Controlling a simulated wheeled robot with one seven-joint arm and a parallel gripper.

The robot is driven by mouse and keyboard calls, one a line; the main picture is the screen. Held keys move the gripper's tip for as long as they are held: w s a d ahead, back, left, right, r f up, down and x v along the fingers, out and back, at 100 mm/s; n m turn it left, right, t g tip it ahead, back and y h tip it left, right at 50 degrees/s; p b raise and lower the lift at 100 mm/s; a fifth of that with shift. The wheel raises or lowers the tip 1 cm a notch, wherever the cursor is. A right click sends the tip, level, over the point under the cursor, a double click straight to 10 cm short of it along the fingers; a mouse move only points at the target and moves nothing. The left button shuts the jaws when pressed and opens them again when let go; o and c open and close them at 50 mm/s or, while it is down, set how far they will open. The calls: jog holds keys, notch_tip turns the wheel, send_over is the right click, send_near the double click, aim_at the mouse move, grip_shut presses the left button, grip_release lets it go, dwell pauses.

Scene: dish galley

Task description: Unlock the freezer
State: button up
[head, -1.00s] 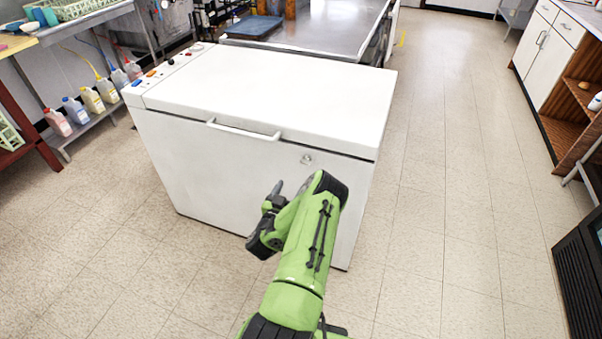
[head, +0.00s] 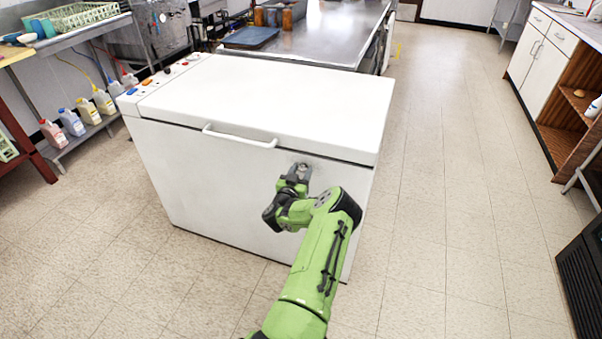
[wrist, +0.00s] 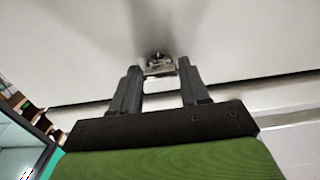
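The white chest freezer (head: 215,185) stands in front of me with its lid shut and a white bar handle (head: 240,136) on the front. The freezer's lock (wrist: 158,61) is a small round metal piece on the front face, right of the handle. My gripper (head: 299,168) is at the lock, which it mostly hides in the head view. In the wrist view my gripper (wrist: 158,72) has its two fingers apart, with the lock between and just beyond the tips. I cannot tell whether the fingers touch it. Nothing is held.
A steel counter (head: 330,38) with a blue tray (head: 250,37) stands behind the freezer. Bottles (head: 88,111) stand on a low shelf at left. A wooden cabinet (head: 550,70) is at right. The floor (head: 445,200) right of the freezer is clear.

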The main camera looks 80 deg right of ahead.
jog(key=c, duration=0.6)
jog(key=shift+r+m+p, duration=0.1)
jog(key=shift+m+p, duration=0.2)
jog(key=shift+p, duration=0.05)
jog(key=m+p, duration=0.2)
jog(key=shift+m, duration=0.4)
jog(key=m+p, duration=0.1)
jog(key=m, duration=0.1)
jog(key=shift+s+m, duration=0.1)
jog(key=shift+m, duration=0.3)
jog(key=m+p, duration=0.1)
jog(key=m, duration=0.4)
jog(key=shift+f, duration=0.2)
jog(key=m, duration=0.6)
jog(key=shift+m, duration=0.4)
jog(key=shift+f, duration=0.1)
